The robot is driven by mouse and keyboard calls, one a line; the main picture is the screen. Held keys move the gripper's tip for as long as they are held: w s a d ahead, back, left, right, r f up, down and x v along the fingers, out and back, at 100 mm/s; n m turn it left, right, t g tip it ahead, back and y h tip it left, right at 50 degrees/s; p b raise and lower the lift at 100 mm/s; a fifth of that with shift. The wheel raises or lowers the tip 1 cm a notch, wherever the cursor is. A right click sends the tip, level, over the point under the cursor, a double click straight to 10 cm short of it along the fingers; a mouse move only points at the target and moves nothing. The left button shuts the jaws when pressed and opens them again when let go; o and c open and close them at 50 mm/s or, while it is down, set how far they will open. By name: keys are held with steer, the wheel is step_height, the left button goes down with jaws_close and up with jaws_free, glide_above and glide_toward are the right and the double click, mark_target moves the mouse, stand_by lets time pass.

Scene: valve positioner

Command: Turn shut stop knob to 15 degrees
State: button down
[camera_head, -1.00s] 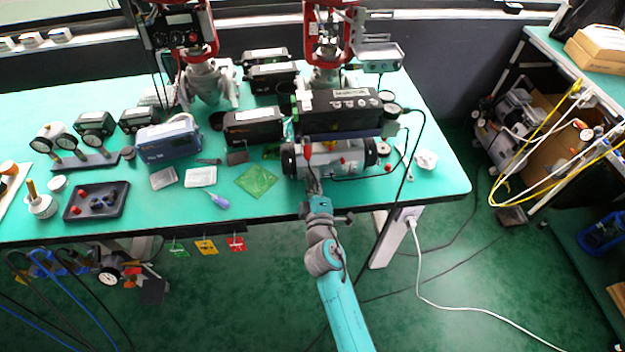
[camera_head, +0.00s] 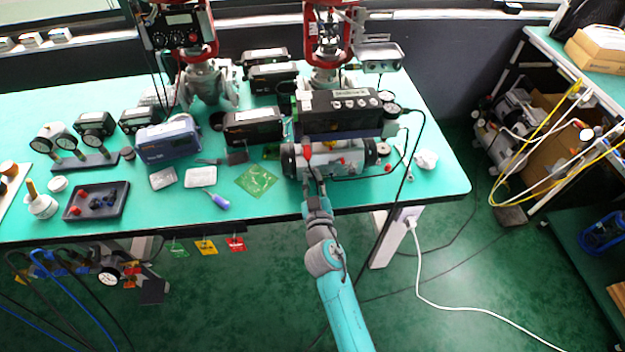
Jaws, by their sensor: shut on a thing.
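A grey cylindrical actuator (camera_head: 345,160) with dark end caps lies at the right front of the green table, below a black positioner box (camera_head: 338,112). A small red knob (camera_head: 307,152) shows on the actuator's left front. My gripper (camera_head: 311,176) reaches up from the table's front edge to this spot, its fingers just below the red knob. The fingers are shut, and what lies between them is too small to make out. The stop knob's angle cannot be read from here.
Red-framed valves (camera_head: 207,82) stand behind.

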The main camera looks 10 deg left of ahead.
steer(key=m, duration=0.5)
steer(key=shift+f+m, duration=0.1)
steer(key=shift+m, duration=0.2)
steer(key=m, duration=1)
steer(key=shift+m, duration=2.6)
steer(key=c, duration=1)
jaws_free()
steer(key=shift+s, duration=0.15)
